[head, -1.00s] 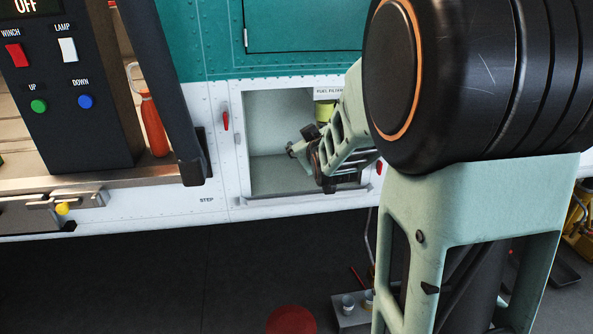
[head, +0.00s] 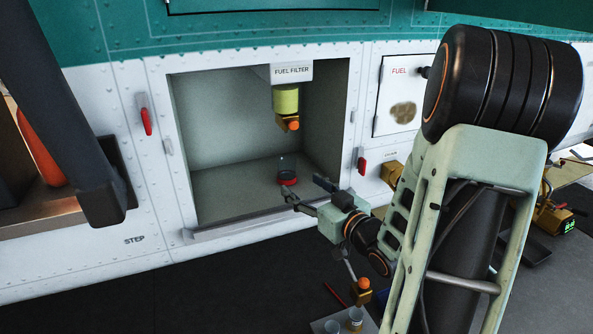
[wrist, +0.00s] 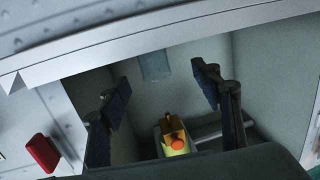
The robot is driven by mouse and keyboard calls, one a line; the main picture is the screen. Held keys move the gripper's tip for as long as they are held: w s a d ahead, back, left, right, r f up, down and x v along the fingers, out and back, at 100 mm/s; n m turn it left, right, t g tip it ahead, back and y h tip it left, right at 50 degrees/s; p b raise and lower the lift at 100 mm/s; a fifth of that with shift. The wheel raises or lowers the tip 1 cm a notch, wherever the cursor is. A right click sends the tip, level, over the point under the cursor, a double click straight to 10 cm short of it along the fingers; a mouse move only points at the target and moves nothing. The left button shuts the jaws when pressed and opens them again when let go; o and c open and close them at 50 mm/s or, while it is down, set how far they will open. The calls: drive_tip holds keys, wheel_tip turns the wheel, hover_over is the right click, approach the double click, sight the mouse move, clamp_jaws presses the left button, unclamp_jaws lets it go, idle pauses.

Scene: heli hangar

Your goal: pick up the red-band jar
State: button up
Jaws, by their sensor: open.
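The red-band jar (head: 287,179) stands upright on the floor of the open fuel filter bay in the head view. Its body looks clear, with a red band low down. My gripper (head: 304,191) is at the bay's front edge, just in front of and to the right of the jar, with a gap between them. In the wrist view my gripper (wrist: 160,92) is open, its two dark fingers spread wide with nothing held. A pale bluish shape shows between and beyond them; I cannot tell whether it is the jar. No red band shows there.
The fuel filter (head: 286,100), yellow-green with an orange knob, hangs from the bay roof above the jar; it also shows low in the wrist view (wrist: 176,140). The bay's sill (head: 250,222) and side walls bound the opening. The bay floor left of the jar is clear.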

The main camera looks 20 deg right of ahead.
sight(292, 169)
drive_tip(key=shift+d+r+t, duration=0.2)
drive_tip(key=shift+d+t, duration=0.25)
drive_tip(key=shift+t, duration=0.05)
drive_tip(key=w, duration=0.2)
drive_tip(key=w+a+b, duration=0.1)
drive_tip(key=w, duration=0.2)
drive_tip(key=shift+w, duration=0.1)
drive_tip(key=shift+w+a+f+b, duration=0.15)
drive_tip(key=shift+w+b, duration=0.1)
drive_tip(key=shift+w, duration=1.1)
drive_tip(key=shift+w+a+f+b, duration=0.1)
drive_tip(key=shift+w+b, duration=0.15)
drive_tip(key=shift+w, duration=1.1)
drive_tip(key=shift+r, duration=0.1)
drive_tip(key=shift+c, duration=0.5)
drive_tip(key=c, duration=1.3)
drive_tip(key=shift+r, duration=0.3)
